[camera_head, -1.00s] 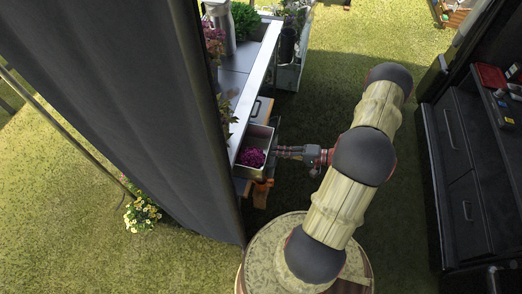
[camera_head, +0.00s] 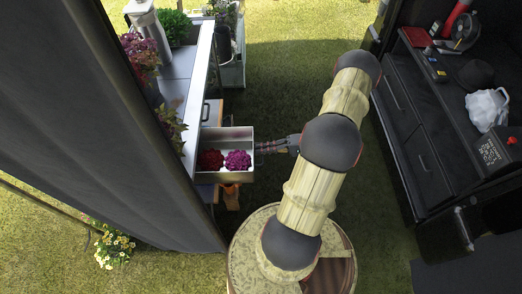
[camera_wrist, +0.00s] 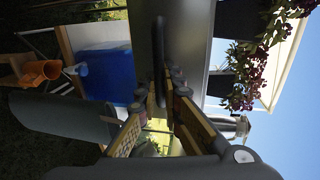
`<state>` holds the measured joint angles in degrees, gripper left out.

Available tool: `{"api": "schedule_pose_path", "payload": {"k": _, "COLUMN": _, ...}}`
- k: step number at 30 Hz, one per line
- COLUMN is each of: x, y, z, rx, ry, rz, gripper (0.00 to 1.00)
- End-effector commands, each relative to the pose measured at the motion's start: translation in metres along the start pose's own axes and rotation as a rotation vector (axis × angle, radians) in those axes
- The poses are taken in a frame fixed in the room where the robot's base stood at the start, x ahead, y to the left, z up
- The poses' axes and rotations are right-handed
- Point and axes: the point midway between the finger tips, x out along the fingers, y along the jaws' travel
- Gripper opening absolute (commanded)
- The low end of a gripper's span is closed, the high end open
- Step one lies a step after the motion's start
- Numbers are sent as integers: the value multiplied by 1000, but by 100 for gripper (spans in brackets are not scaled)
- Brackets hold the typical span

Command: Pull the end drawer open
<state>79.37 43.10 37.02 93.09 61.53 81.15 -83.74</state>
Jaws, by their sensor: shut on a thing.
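The end drawer (camera_head: 248,174) is a pale metal box sliding out of the side of the flower bench, and it stands well open. Dark red flowers (camera_head: 210,160) and magenta flowers (camera_head: 238,160) lie inside it. My gripper (camera_head: 262,147) is at the drawer's outer front. In the wrist view my gripper (camera_wrist: 164,92) has its fingers closed around the black bar handle (camera_wrist: 158,45) on the grey drawer front (camera_wrist: 190,40). The exact finger contact is partly hidden by the handle and fingers.
The bench top (camera_head: 198,85) carries potted plants. A dark curtain (camera_head: 90,110) hangs at the left. A black cabinet (camera_head: 415,120) with tools stands at the right. An orange object (camera_head: 231,197) is below the drawer.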

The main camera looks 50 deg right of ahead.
Motion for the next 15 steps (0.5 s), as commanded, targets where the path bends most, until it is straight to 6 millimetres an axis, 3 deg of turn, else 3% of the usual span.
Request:
{"api": "schedule_pose_path", "payload": {"k": 2, "x": 1, "y": 2, "z": 2, "rx": 4, "ry": -2, "rz": 2, "gripper": 0}}
{"api": "schedule_pose_path", "payload": {"k": 3, "x": 1, "y": 2, "z": 1, "rx": 3, "ry": -2, "rz": 2, "gripper": 10}}
{"api": "schedule_pose_path", "payload": {"k": 5, "x": 1, "y": 2, "z": 1, "rx": 3, "ry": -2, "rz": 2, "gripper": 13}}
{"api": "schedule_pose_path", "payload": {"k": 15, "x": -2, "y": 0, "z": 0, "rx": 0, "ry": 0, "rz": 1, "gripper": 13}}
